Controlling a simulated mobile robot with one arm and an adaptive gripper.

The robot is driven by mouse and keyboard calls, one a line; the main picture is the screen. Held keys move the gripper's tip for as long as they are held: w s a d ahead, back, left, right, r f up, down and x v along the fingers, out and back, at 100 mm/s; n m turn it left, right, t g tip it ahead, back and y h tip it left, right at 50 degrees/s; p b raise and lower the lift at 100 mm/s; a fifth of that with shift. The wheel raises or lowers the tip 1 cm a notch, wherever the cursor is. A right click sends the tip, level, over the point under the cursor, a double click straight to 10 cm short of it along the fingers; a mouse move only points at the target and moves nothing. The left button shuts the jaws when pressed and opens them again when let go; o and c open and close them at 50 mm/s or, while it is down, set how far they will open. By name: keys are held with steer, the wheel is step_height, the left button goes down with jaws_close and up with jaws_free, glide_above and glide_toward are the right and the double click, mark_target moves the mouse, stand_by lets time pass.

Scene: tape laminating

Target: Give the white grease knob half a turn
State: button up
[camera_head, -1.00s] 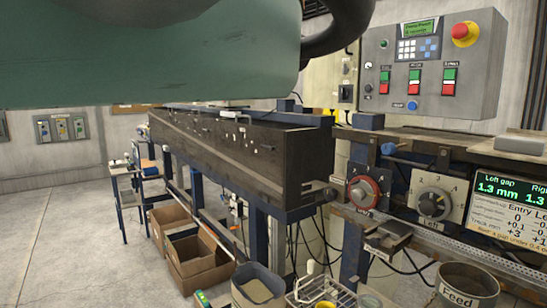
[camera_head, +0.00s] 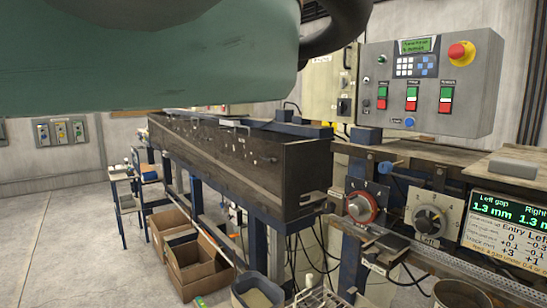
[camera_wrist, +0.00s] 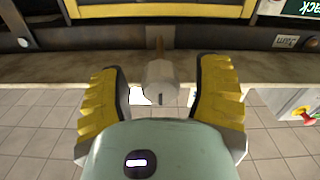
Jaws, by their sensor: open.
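The white grease knob (camera_wrist: 162,80) shows in the wrist view as a pale, short cylinder on a thin brownish stem below the machine's edge. My gripper (camera_wrist: 163,72) is open, with one yellow ribbed finger on each side of the knob. A gap shows between the knob and each finger, so neither appears to touch it. The knob's lower end lies just above my green wrist body in the picture. In the head view my green arm fills the upper left, and I cannot make out the gripper or the white knob there.
A control box (camera_head: 432,85) with a red stop button stands behind. Cardboard boxes (camera_head: 192,262) stand on the floor beside a long dark trough (camera_head: 250,160).

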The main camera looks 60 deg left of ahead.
jaws_close()
stand_by(0.7)
